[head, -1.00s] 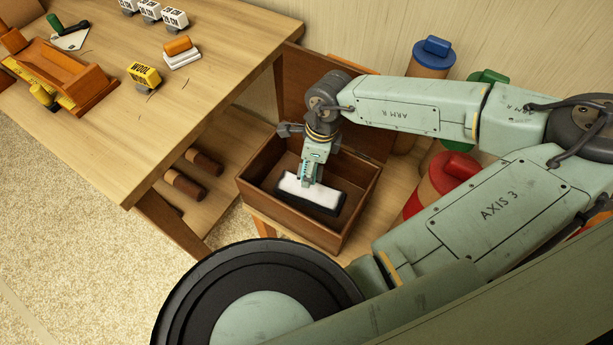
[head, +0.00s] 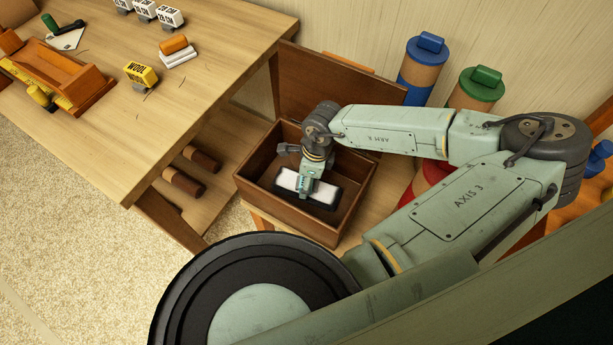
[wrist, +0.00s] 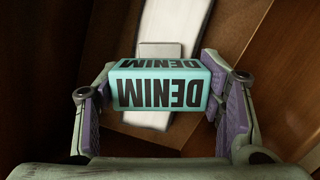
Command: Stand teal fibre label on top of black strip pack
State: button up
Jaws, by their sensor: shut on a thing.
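The teal fibre label (wrist: 160,90) is a block marked DENIM, upside down in the wrist view. My gripper (wrist: 165,98) is shut on it, one finger at each end. The black strip pack (head: 325,192) lies flat inside an open wooden box, with a white top and dark edges. The pack's white top (wrist: 172,25) shows behind the label in the wrist view. I cannot tell whether label and pack touch.
The wooden box (head: 262,199) has walls close around my gripper, and its raised lid (head: 310,88) stands behind. A table (head: 130,140) at left holds a yellow WOOL label (head: 141,73). Blue-topped (head: 427,48) and green-topped (head: 480,83) canisters stand at the back right.

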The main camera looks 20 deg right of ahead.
jog(key=o, duration=1.3)
jog(key=shift+c, duration=0.2)
